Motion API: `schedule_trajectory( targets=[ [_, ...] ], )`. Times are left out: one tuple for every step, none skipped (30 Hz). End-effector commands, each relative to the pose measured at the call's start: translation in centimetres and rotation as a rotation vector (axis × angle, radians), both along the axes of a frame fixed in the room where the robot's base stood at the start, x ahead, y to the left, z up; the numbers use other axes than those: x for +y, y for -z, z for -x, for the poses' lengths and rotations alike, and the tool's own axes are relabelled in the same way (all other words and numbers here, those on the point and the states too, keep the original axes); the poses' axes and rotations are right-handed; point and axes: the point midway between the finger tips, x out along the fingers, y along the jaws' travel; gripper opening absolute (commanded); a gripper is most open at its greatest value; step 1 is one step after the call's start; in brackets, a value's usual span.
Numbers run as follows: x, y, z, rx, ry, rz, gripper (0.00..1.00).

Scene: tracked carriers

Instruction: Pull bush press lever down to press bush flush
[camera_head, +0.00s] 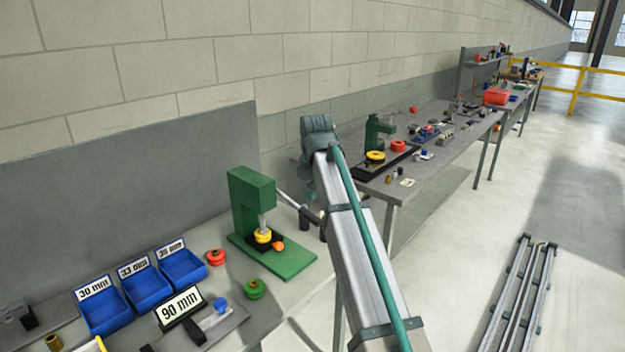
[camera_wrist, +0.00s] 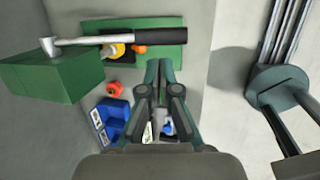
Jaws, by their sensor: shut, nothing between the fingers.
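The green bush press (camera_head: 252,205) stands on its green base on the near bench. A yellow round part (camera_head: 262,235) sits under its ram, with an orange knob at its side; whether a bush stands proud there is too small to tell. The press lever (camera_wrist: 110,39) is a silver rod with a black grip (camera_wrist: 187,38), sticking out sideways from the press head in the wrist view. My gripper (camera_wrist: 166,72) is shut and empty. In the wrist view its fingertips lie just below the black grip, apparently apart from it.
A red part (camera_head: 215,257) and a green part (camera_head: 255,289) lie near the press base. A second bench (camera_head: 440,140) with another press stands beyond my arm.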

Motion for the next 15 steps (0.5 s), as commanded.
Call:
schedule_trajectory(
  targets=[
    [0.0,0.9,-0.2,0.004,0.0,0.001,0.0],
    [0.0,1.4,-0.4,0.004,0.001,0.0,0.0],
    [0.1,2.1,-0.6,0.003,0.001,0.0,0.0],
    [0.1,2.7,-0.8,0.004,0.001,0.0,0.0],
    [0.1,3.1,-0.9,0.003,0.001,0.0,0.0],
    [0.2,3.7,-1.2,0.003,0.001,0.0,0.0],
    [0.2,4.1,-1.3,0.003,0.001,0.0,0.0],
    [0.2,4.5,-1.4,0.003,0.001,0.0,0.0],
    [0.2,4.9,-1.6,0.001,0.001,0.0,0.0],
    [0.3,5.3,-1.7,0.001,0.001,0.0,0.0],
    [0.3,5.6,-1.8,0.001,0.001,0.0,0.0],
    [0.3,5.9,-1.9,0.001,0.001,0.0,0.0],
    [0.3,6.1,-2.0,0.001,0.001,0.0,0.0],
    [0.3,6.3,-2.0,0.001,0.001,0.0,0.0],
    [0.3,6.5,-2.1,0.001,0.001,-0.001,0.0]
  ],
)
